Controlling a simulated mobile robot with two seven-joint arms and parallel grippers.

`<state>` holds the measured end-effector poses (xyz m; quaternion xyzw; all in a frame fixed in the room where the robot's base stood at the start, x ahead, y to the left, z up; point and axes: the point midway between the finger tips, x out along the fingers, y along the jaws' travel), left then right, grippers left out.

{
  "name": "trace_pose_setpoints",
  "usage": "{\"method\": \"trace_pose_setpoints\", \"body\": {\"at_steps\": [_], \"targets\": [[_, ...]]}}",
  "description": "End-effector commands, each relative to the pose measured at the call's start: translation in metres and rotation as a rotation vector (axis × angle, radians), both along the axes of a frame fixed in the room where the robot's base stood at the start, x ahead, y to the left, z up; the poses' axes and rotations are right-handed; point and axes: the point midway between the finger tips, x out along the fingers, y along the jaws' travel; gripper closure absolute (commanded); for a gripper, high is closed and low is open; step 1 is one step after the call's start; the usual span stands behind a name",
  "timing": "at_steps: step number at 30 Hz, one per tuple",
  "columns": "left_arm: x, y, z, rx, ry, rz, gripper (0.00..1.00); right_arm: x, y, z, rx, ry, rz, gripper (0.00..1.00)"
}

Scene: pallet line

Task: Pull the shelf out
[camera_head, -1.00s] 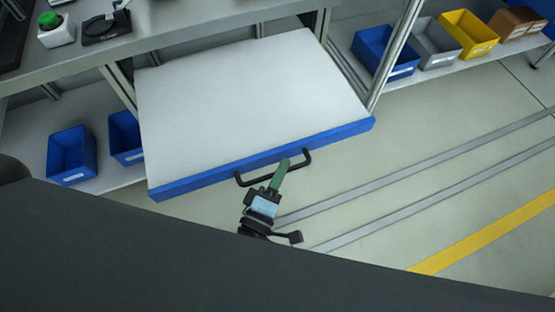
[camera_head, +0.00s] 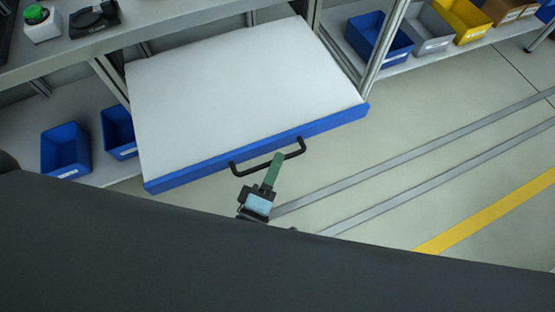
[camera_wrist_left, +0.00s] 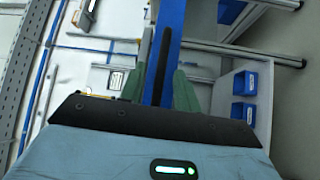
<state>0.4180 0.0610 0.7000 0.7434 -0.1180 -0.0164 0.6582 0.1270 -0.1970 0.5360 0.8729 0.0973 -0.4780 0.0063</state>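The shelf (camera_head: 235,85) is a white board with a blue front edge (camera_head: 330,119), sticking out from the metal rack. A black bar handle (camera_head: 246,169) is on that edge. My left gripper (camera_head: 272,170) has green fingers and is at the middle of the handle, its tips overlapping the bar in the head view. In the left wrist view the fingers (camera_wrist_left: 158,88) stand apart, with the blue edge and a dark bar showing between them. Whether the bar lies fully between the fingers or just ahead cannot be told. My right gripper is not in view.
Blue bins (camera_head: 66,152) sit on a lower shelf at left. Blue, grey and yellow bins (camera_head: 463,20) sit on a shelf at upper right. A bench with a green button (camera_head: 36,14) is at upper left. The floor in front is clear, with grey rails and a yellow line.

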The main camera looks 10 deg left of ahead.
Motion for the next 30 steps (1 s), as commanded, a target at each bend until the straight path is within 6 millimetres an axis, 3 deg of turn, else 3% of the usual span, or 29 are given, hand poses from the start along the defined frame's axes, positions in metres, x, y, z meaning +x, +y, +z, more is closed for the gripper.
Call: {"method": "trace_pose_setpoints", "body": {"at_steps": [6,12,30], "targets": [[-0.036,0.007,-0.006,0.001,0.004,-0.003,0.68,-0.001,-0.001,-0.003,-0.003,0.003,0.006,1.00],[-0.058,0.011,-0.009,0.000,0.003,-0.002,0.68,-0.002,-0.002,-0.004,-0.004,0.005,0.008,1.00],[-0.063,0.012,-0.009,0.000,0.001,-0.002,0.68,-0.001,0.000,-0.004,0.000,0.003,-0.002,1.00]]}}
